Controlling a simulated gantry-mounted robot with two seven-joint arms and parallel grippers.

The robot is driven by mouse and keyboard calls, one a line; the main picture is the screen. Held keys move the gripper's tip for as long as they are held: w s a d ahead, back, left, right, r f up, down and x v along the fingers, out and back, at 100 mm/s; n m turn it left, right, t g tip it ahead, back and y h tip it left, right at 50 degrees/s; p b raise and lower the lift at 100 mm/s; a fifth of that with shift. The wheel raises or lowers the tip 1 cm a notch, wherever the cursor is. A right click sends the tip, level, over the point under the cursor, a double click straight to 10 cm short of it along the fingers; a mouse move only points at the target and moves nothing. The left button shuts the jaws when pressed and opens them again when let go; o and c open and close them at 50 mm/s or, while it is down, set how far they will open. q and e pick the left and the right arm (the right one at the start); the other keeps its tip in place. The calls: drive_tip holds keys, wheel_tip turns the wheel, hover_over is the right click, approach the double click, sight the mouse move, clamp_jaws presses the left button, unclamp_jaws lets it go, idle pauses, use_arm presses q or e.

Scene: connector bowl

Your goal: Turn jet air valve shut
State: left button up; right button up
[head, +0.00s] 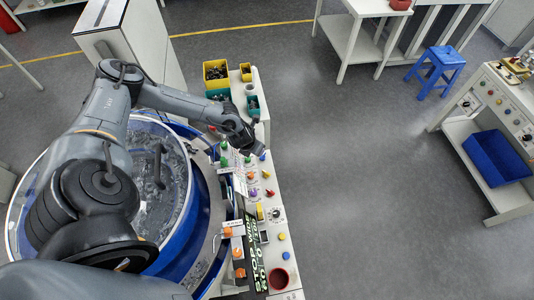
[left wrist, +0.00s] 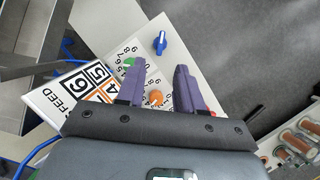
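A control panel (head: 285,257) carries several coloured knobs, among them a blue knob (left wrist: 160,43), a green knob (left wrist: 129,63) and an orange knob (left wrist: 155,98). Numbered dial scales surround the green and orange knobs. I cannot read which knob is the jet air valve. My left gripper (head: 254,147) is above the far part of the panel. In the left wrist view the left gripper (left wrist: 157,66) has its two purple fingers apart, with nothing held. The orange knob shows between the fingers, and the blue knob lies beyond their tips. A red knob is partly hidden by the right finger. My right gripper is not in view.
A large blue-rimmed bowl (head: 193,230) stands left of the panel. Yellow bins (head: 217,73) and teal bins with small parts stand at the far end. A sign marked FEED (left wrist: 70,92) stands beside the dials.

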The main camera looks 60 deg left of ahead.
sight(263, 157)
use_arm(q)
drive_tip(key=x, duration=0.9)
drive_tip(key=shift+d+f, duration=0.1)
drive_tip(key=shift+f, duration=0.1)
drive_tip(key=shift+c, duration=0.3)
clamp_jaws()
